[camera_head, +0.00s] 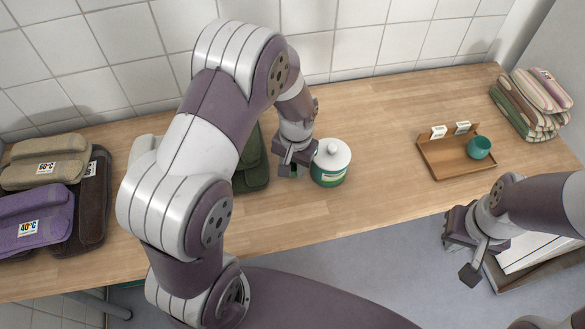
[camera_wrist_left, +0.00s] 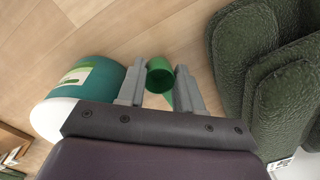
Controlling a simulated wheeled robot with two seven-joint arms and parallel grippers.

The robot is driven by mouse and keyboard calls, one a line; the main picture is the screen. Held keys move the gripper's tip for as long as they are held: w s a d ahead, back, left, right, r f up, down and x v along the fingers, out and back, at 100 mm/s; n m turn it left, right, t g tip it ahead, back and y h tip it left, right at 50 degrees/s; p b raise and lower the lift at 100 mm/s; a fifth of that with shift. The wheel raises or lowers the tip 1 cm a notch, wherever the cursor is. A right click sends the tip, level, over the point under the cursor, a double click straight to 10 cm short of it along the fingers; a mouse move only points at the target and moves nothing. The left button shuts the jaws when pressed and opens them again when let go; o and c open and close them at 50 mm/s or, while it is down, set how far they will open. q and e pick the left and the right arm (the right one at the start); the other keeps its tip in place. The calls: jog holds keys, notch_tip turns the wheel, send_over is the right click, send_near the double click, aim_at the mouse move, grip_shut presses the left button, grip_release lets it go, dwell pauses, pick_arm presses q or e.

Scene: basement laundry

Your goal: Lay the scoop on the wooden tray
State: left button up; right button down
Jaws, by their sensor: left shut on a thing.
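The green scoop (camera_wrist_left: 160,76) is between the fingers of my left gripper (camera_wrist_left: 160,92) in the left wrist view, and the gripper is shut on it. In the head view my left gripper (camera_head: 293,168) is over the worktop, just left of the white-lidded green jar (camera_head: 329,172), and mostly hides the scoop. The wooden tray (camera_head: 432,163) lies further right on the worktop. A teal cup (camera_head: 479,147) stands at its right side, and two small white cards stand at its back edge. My right gripper (camera_head: 463,249) is open and empty, off the front edge of the worktop.
Dark green folded towels (camera_head: 252,165) lie left of my left gripper, partly behind my arm. Brown and purple towels (camera_head: 45,215) are at the far left, striped ones (camera_head: 533,103) at the far right. The worktop between jar and tray is clear.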

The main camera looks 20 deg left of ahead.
pick_arm(q)
jog(key=shift+f, duration=0.75)
jog(key=shift+f, duration=0.2)
jog(key=o, duration=1.1)
jog(key=shift+r, duration=0.1)
